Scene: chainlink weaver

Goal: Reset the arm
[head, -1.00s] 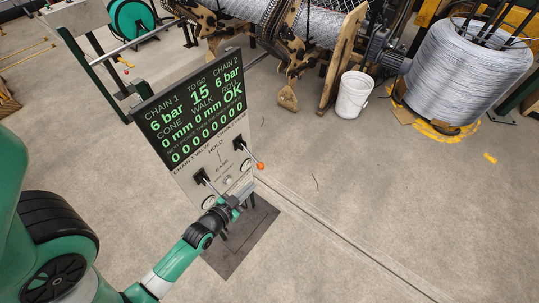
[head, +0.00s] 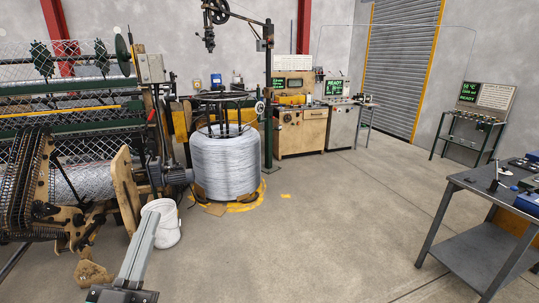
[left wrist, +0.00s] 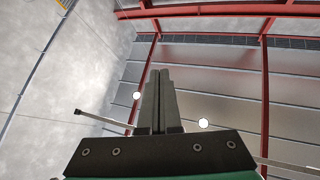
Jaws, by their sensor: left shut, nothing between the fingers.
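My left gripper (head: 148,222) rises from the bottom edge of the head view, left of centre, with its grey fingers pointing up. It overlaps the white bucket and touches nothing that I can see. In the left wrist view its dark fingers (left wrist: 158,85) lie together with nothing between them, and they point at the roof. My right gripper is not in view.
A white bucket (head: 167,232) stands on the floor beside the weaving machine (head: 85,165). A large wire coil (head: 226,168) stands behind it. A grey workbench (head: 465,185) is at the right. The middle floor (head: 320,220) is clear.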

